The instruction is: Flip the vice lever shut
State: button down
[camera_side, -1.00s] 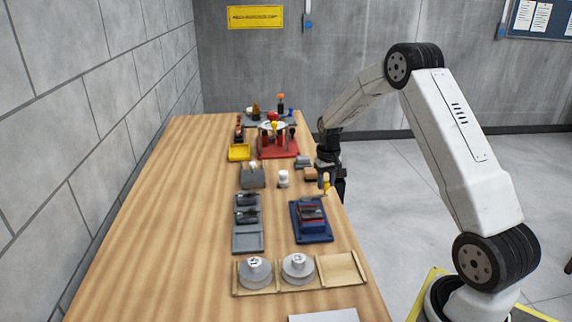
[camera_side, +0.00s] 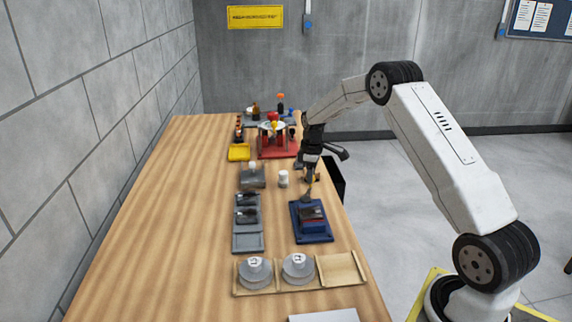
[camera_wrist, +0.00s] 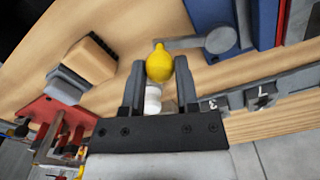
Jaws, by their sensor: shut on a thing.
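The blue vice (camera_side: 311,226) sits on the table's right side in the side view, with red and dark parts in its middle. In the wrist view its blue body (camera_wrist: 235,18) is at the top right. The vice lever (camera_wrist: 190,42) is a grey bar with a round hub and a yellow knob (camera_wrist: 159,64). My gripper (camera_wrist: 160,70) is shut on the yellow knob, which lies between its fingertips. In the side view my gripper (camera_side: 309,188) is just behind the vice, and the knob is hard to make out there.
Grey trays (camera_side: 248,241) stand left of the vice. A wooden holder (camera_side: 320,284) with two grey round pieces lies in front. A white cylinder (camera_side: 283,179), a red stand (camera_side: 278,150) and a yellow tray (camera_side: 239,153) are further back. The table's left side is clear.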

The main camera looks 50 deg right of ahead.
jog(key=shift+w+a+r+n, duration=0.15)
jog(key=shift+w+n, duration=0.2)
jog(key=shift+n, duration=0.3)
jog(key=shift+w+a+n, duration=0.15)
jog(key=shift+w+n, duration=0.2)
jog(key=shift+n, duration=0.3)
jog(key=shift+c, duration=1.8)
grip_release()
notch_tip(320, 180, up, 8)
jog(key=shift+a, duration=0.2)
